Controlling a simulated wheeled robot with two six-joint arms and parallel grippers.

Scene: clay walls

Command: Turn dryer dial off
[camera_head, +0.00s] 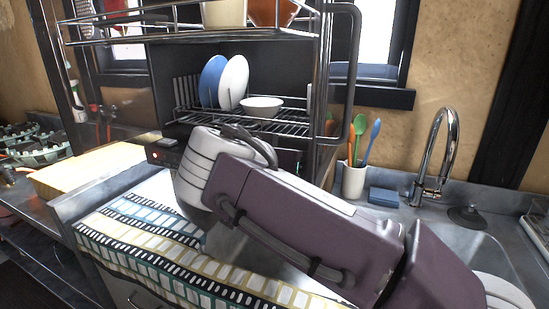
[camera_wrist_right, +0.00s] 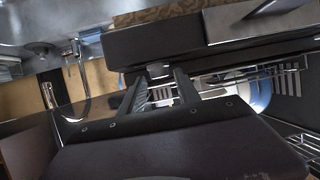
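The dish dryer is a black cabinet with a wire rack (camera_head: 290,125) inside, standing at the back of the counter. Its dark front panel shows at the left end (camera_head: 165,150), with a small reddish light; my right arm hides much of the rest. In the wrist view, the panel (camera_wrist_right: 155,45) runs across the top, and a small grey knob-like part (camera_wrist_right: 157,70) lies near my fingertips; I cannot tell whether it is the dial or touched. My right gripper (camera_wrist_right: 158,78) has its fingers apart. Its fingertips are hidden in the head view. My left gripper is out of view.
Blue and white plates (camera_head: 234,82) and a white bowl (camera_head: 262,106) stand in the rack. A patterned towel (camera_head: 150,235) covers the counter in front. A utensil cup (camera_head: 354,181), blue sponge (camera_head: 384,197) and faucet (camera_head: 436,155) are at the right.

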